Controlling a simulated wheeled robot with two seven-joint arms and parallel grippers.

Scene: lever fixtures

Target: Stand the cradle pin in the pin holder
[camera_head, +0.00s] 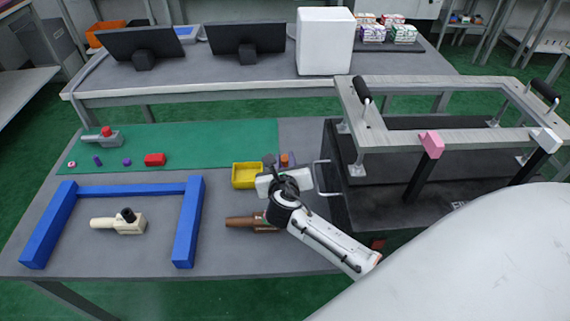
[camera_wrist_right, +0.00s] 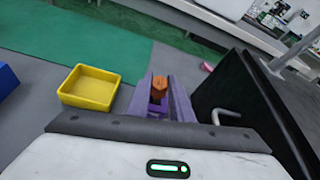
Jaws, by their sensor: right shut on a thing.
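My right gripper (camera_head: 281,162) reaches in over the table, right of the yellow tray. In the right wrist view its two purple-tinted fingers (camera_wrist_right: 160,100) are closed around a small orange-brown piece (camera_wrist_right: 159,84), which I take to be the cradle pin. A purple part shows just below it. In the head view only a small orange patch of the pin (camera_head: 284,158) shows behind the gripper. Whether it touches anything beneath is hidden. I cannot tell for sure which object is the pin holder. My left gripper is not in view.
A yellow tray (camera_head: 236,183) is close left of the gripper. A black fixture with a pale frame (camera_head: 385,151) and a bent metal handle stands right. A brown tool (camera_head: 240,222) lies in front. A blue frame (camera_head: 187,225) surrounds a cream tool (camera_head: 104,223). Small parts sit on the green mat (camera_head: 205,140).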

